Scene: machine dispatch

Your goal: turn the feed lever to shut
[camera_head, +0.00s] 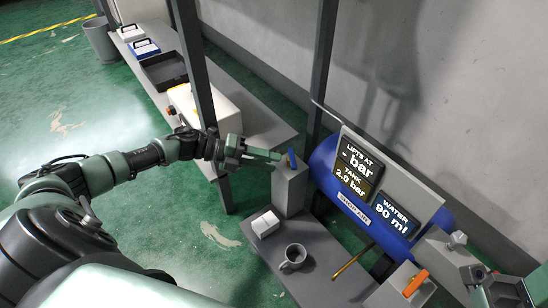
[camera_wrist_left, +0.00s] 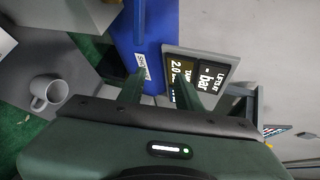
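A blue lever (camera_head: 292,158) stands on top of a grey post (camera_head: 290,187) in the head view. An orange lever (camera_head: 415,283) lies slanted on a grey box at the lower right. No label shows which is the feed lever. My left gripper (camera_head: 279,156) reaches in from the left, its fingertips close to the blue lever; I cannot tell if they touch it. In the left wrist view its two fingers (camera_wrist_left: 160,92) are apart with no lever visible between them. Part of my right gripper (camera_head: 500,290) shows at the lower right edge; its fingers are unclear.
A blue tank (camera_head: 325,160) carries displays reading "LIFTS AT - bar", "TANK 2.0 bar" and "WATER 90 ml". A grey mug (camera_head: 292,257), a white box (camera_head: 265,224) and a brass handle (camera_head: 353,262) are near the low table. A dark upright frame post (camera_head: 196,65) stands beside my left arm.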

